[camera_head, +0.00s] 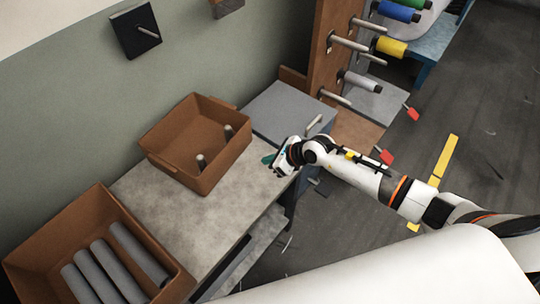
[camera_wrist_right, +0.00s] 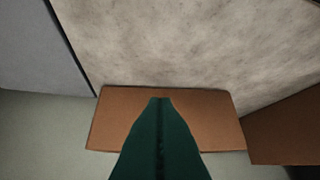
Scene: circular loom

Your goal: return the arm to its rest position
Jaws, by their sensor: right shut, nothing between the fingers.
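My right arm reaches in from the right in the head view. Its gripper (camera_head: 268,159) is above the right part of the worktable (camera_head: 215,220), to the right of a brown box. In the right wrist view the green fingers (camera_wrist_right: 160,102) are together with nothing between them. A brown surface (camera_wrist_right: 110,120) lies beyond the fingertips there, with the mottled grey table top (camera_wrist_right: 190,45) next to it. I cannot tell whether the fingers touch anything. My left gripper is not in view.
A brown box (camera_head: 165,131) holds a few small dark-tipped pieces. A larger brown box (camera_head: 40,235) at lower left holds several grey tubes (camera_head: 137,252). A brown rack (camera_head: 330,50) with pegs and coloured spools (camera_head: 391,47) stands behind my arm. Open floor (camera_head: 480,120) lies at right.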

